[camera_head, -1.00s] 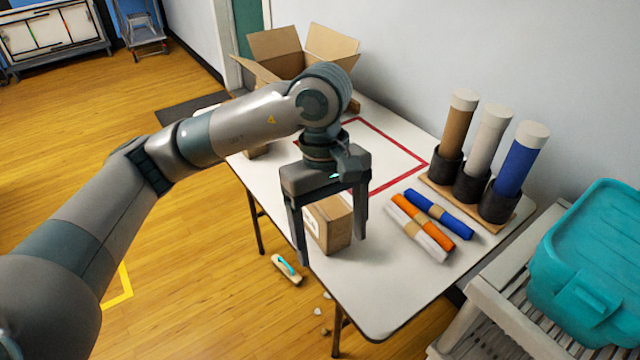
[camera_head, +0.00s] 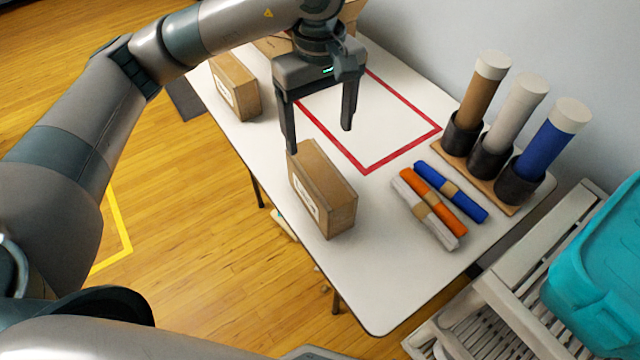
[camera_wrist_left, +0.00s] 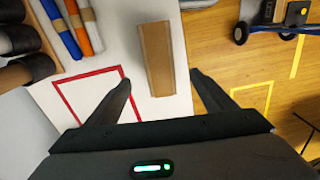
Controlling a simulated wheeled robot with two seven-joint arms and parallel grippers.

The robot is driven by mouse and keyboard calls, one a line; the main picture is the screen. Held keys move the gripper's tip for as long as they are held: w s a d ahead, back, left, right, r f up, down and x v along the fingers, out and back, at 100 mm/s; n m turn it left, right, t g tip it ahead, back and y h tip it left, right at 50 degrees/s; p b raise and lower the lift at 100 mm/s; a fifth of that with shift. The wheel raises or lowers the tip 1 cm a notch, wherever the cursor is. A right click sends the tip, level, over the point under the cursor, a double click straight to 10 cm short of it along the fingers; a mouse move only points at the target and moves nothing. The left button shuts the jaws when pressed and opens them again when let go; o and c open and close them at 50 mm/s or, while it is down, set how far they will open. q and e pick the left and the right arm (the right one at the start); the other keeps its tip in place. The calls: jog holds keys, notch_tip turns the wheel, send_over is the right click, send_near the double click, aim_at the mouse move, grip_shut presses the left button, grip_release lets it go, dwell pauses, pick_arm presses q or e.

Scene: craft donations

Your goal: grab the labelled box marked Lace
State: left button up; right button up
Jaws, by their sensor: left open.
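Two brown cardboard boxes with white labels stand on the white table (camera_head: 385,285). The nearer box (camera_head: 335,200) is by the table's left edge, and the farther box (camera_head: 238,88) is further back along that edge. The writing on both labels is too small to read, so I cannot tell which says Lace. My left gripper (camera_head: 318,140) is open and empty, pointing down, with its fingertips near the nearer box's far top end. In the left wrist view a brown box (camera_wrist_left: 158,58) lies ahead, between the lines of the open fingers (camera_wrist_left: 160,82). My right gripper is out of view.
Orange, blue and white rolls (camera_head: 434,203) lie right of the nearer box. Three capped tubes (camera_head: 474,95) stand in dark holders behind them. A red taped outline (camera_head: 405,150) marks the table. A teal bin (camera_head: 600,285) sits at the right. An open carton is partly hidden behind my arm.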

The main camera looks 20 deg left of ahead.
aim_at(319, 172)
pick_arm(q)
jog(key=shift+f, duration=0.1)
notch_tip(319, 172, down, 12)
jog(key=p, duration=0.2)
jog(key=shift+p, duration=0.4)
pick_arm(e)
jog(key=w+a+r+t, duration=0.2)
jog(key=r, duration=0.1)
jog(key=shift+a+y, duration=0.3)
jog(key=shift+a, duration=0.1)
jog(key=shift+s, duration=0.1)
pick_arm(q)
jog(key=shift+f+p, duration=0.35)
jog(key=shift+f, duration=0.1)
notch_tip(319, 172, down, 3)
jog(key=shift+w+f+p, duration=0.1)
jog(key=shift+p, duration=0.6)
jog(key=shift+f, duration=0.6)
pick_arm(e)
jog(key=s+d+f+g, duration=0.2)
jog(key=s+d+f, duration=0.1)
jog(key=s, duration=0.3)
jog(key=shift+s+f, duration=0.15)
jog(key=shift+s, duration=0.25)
pick_arm(q)
jog(key=shift+c, duration=0.4)
